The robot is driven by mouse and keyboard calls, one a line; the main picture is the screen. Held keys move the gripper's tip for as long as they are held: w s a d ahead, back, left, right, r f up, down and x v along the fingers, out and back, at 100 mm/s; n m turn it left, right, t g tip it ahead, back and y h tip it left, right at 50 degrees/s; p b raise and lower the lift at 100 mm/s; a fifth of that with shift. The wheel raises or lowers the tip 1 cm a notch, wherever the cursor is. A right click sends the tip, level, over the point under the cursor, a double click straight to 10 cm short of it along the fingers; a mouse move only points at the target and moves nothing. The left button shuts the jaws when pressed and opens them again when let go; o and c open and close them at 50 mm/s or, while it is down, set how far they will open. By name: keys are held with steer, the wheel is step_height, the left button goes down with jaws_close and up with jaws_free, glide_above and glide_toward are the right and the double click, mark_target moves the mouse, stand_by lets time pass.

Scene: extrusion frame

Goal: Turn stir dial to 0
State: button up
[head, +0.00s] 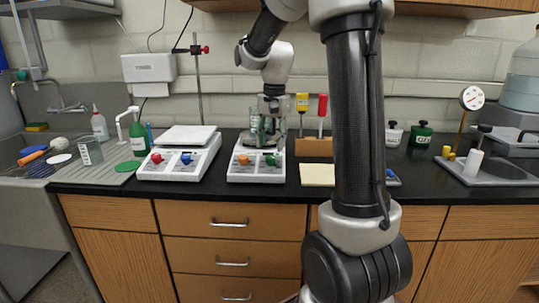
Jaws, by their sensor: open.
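A white stirrer unit (256,174) stands on the black counter, left of my raised arm. Its front panel has an orange dial (244,159) on the left and a green dial (270,160) on the right. The dial markings are too small to read, so I cannot tell which is the stir dial or its setting. My gripper (271,122) points down above the unit, behind the green dial, and is open. A clear glass vessel (254,120) stands on the unit beside my gripper, partly hidden by it. I cannot tell whether they touch.
A similar white unit (180,160) with red and blue dials stands to the left. A wooden rack (314,147) with yellow- and red-handled tools is right of the stirrer, with a cream pad (317,174) before it. A retort stand (198,85) rises behind.

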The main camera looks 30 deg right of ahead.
mark_target(271, 156)
step_height(271, 156, down, 5)
steer(key=c, duration=1)
